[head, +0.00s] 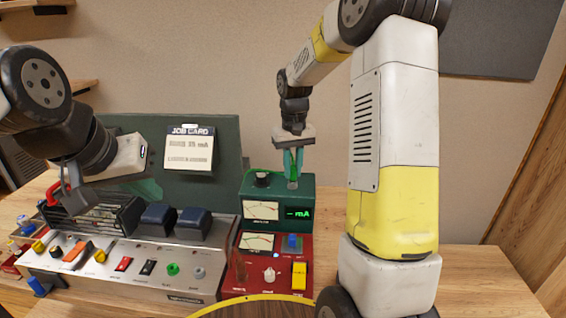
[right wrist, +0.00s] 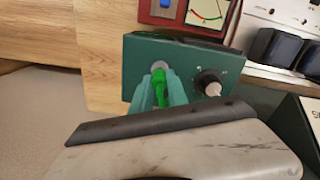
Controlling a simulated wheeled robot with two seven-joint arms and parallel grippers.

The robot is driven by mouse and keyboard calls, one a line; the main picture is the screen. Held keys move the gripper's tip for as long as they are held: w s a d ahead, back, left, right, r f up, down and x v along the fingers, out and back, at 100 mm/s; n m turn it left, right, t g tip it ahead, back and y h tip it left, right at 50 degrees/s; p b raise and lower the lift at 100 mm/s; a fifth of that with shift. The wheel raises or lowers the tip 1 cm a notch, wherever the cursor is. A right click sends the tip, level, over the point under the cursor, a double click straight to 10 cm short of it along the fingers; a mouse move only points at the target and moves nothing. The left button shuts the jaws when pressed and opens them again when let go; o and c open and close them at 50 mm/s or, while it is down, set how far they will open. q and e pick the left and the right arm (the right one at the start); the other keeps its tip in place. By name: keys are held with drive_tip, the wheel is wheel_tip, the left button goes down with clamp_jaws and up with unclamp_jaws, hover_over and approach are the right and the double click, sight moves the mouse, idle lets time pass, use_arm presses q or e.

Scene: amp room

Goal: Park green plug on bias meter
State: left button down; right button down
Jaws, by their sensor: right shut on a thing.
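The bias meter is a green box (head: 308,196) with a needle dial and a lit green mA readout. It also shows from above in the right wrist view (right wrist: 200,62). My right gripper (head: 293,168) points down over its top and is shut on the green plug (right wrist: 160,92). The plug's tip is at a round grey socket (right wrist: 158,66) on the meter's top; I cannot tell whether it is seated. My left gripper (head: 74,196) is at the far left, beside a red part (head: 54,192); its jaw opening is unclear.
A black knob (right wrist: 208,82) stands on the meter's top beside the plug. A red meter unit (head: 232,285) is in front of it. A silver amp chassis (head: 150,285) with several knobs and switches fills the left. A job card (head: 189,148) is on the dark panel behind.

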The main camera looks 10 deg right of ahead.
drive_tip(key=shift+f, duration=0.2)
idle(0.3)
drive_tip(key=c, duration=1.2)
unclamp_jaws()
wheel_tip(320, 180, up, 8)
drive_tip(key=shift+f, duration=0.2)
drive_tip(key=shift+r, duration=0.1)
